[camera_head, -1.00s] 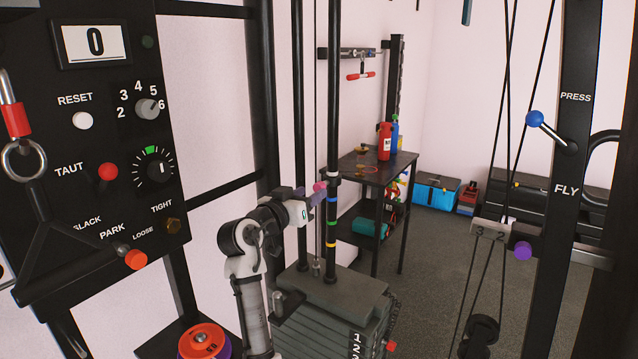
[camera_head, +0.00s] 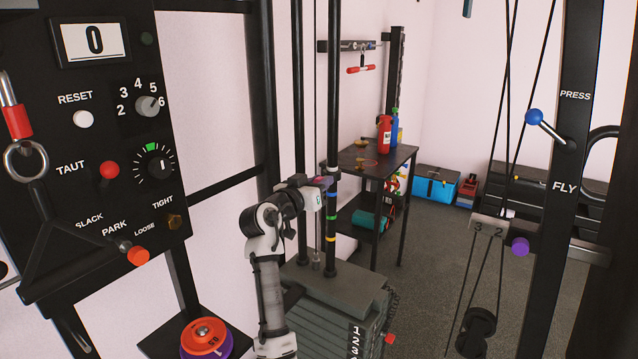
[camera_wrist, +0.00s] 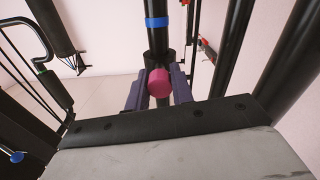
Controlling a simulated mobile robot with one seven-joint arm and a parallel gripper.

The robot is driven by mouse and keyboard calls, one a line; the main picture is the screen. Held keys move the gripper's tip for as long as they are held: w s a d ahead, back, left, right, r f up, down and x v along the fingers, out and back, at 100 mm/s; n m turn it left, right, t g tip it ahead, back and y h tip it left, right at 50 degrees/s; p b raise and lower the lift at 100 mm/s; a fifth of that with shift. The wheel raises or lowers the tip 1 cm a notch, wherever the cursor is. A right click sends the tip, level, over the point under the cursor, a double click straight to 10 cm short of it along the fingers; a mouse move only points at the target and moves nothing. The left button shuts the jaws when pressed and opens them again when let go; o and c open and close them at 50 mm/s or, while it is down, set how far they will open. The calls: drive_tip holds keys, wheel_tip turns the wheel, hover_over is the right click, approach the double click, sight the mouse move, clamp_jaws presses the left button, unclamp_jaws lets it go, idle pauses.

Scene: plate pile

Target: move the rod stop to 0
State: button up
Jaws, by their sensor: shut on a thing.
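The rod stop is a dark collar around a black upright rod (camera_head: 332,105), with a pink knob (camera_wrist: 159,83). In the wrist view the knob sits between the two purple-grey fingers of my gripper (camera_wrist: 158,90), which is shut on it. In the head view my gripper (camera_head: 322,183) reaches the rod from the left and largely hides the stop. The rod has a white band (camera_head: 333,170) near gripper height, and blue, green and yellow bands below. A blue band (camera_wrist: 157,22) shows close to the collar in the wrist view.
A grey weight stack (camera_head: 335,300) stands below the rod. A black panel with knobs (camera_head: 110,250) is at left. Coloured plates (camera_head: 204,335) lie at lower left. A side table (camera_head: 378,162) with bottles is behind. A blue-knobbed lever (camera_head: 535,118) is at right.

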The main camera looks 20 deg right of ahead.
clamp_jaws()
drive_tip(key=b, duration=1.5)
approach(328, 246)
drive_tip(key=x, duration=0.5)
drive_tip(key=shift+w+d, duration=0.1)
drive_tip(key=shift+d, duration=0.05)
drive_tip(key=o, duration=0.8)
unclamp_jaws()
drive_tip(key=shift+f, duration=0.1)
drive_tip(key=shift+o, duration=0.4)
drive_tip(key=v, duration=1.4)
drive_tip(key=shift+b, duration=0.4)
